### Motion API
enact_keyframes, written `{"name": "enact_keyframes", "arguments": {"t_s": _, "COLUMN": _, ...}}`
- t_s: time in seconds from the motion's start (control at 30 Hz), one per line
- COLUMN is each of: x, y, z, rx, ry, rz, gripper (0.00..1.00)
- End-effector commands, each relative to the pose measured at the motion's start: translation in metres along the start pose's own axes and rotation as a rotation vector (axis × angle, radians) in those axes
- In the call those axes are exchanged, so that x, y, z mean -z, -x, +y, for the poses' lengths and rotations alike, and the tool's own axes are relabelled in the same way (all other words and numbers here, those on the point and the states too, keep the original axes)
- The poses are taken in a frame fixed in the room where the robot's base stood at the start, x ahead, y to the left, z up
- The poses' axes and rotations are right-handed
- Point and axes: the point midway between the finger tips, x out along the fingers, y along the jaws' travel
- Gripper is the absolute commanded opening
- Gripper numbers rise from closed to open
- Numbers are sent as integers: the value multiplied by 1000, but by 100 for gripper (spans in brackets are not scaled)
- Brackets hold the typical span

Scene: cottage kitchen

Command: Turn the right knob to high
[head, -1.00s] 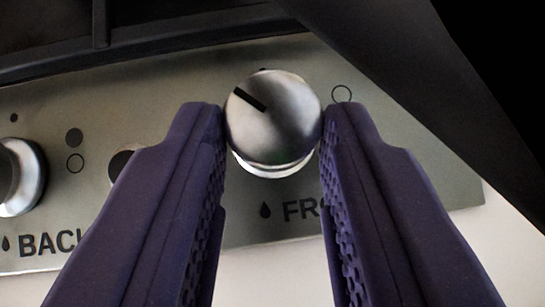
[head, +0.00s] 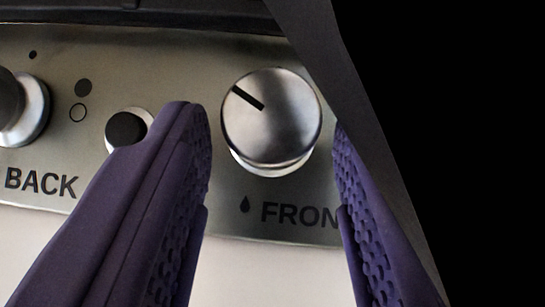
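The right knob (head: 271,118) is a round brushed-metal knob with a black line marker pointing to the upper left. It sits on the metal panel above the printed word FRONT, whose last letter is hidden. My gripper (head: 270,125) has two purple ribbed fingers, one on each side of the knob. The fingers are apart, with a visible gap to the left of the knob and a smaller one to the right. They hold nothing. The panel marks around the knob are mostly hidden or out of sight.
Another metal knob (head: 18,108) is at the left edge, above the word BACK. A small black button (head: 126,129) sits between the knobs, close to my left finger. A dark edge runs above the metal panel (head: 180,70). A dark shape covers the upper right.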

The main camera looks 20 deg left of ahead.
Motion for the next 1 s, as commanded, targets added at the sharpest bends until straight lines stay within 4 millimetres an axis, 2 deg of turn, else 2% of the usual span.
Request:
{"name": "enact_keyframes", "arguments": {"t_s": 0.07, "x": 0, "y": 0, "z": 0, "rx": 0, "ry": 0, "rz": 0, "gripper": 59}}
{"name": "enact_keyframes", "arguments": {"t_s": 0.37, "x": 0, "y": 3, "z": 0, "rx": 0, "ry": -1, "rz": -1, "gripper": 59}}
{"name": "enact_keyframes", "arguments": {"t_s": 0.47, "x": 2, "y": 15, "z": 0, "rx": -1, "ry": -1, "rz": -1, "gripper": 59}}
{"name": "enact_keyframes", "arguments": {"t_s": 0.73, "x": 2, "y": 65, "z": 0, "rx": -1, "ry": -1, "rz": -1, "gripper": 59}}
{"name": "enact_keyframes", "arguments": {"t_s": 0.83, "x": 2, "y": 75, "z": 1, "rx": -1, "ry": -1, "rz": 0, "gripper": 59}}
{"name": "enact_keyframes", "arguments": {"t_s": 1.0, "x": 0, "y": 78, "z": 0, "rx": 0, "ry": -1, "rz": -1, "gripper": 59}}
